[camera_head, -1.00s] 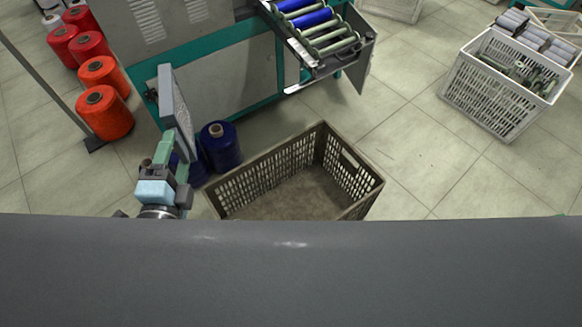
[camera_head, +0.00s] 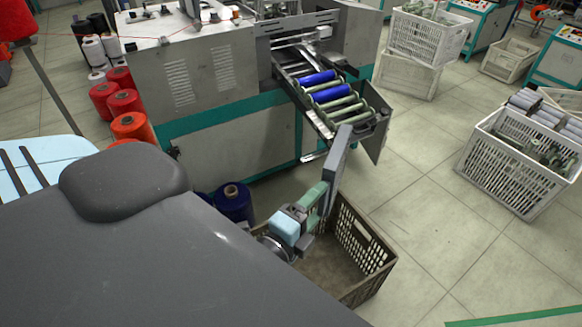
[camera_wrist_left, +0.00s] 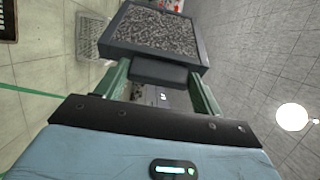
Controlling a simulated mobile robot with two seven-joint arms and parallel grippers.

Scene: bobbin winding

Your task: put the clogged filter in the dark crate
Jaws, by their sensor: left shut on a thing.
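The clogged filter is a flat dark-framed panel (camera_head: 336,166), held upright and seen nearly edge-on in the head view. In the left wrist view its face (camera_wrist_left: 158,32) is covered with grey matted fluff. My left gripper (camera_head: 316,196) is shut on the filter's tab (camera_wrist_left: 158,72) and holds it above the dark crate. The dark crate (camera_head: 366,245) stands on the floor, open and slatted. The left gripper and arm cover part of it, and my grey body hides its near left side. The visible part of its floor is bare. My right gripper is not in view.
The winding machine (camera_head: 225,85) with a tray of blue and green bobbins (camera_head: 330,98) stands behind the crate. A dark blue yarn cone (camera_head: 235,203) is left of the crate. A white crate (camera_head: 517,160) with bobbins stands at the right. The floor between is clear.

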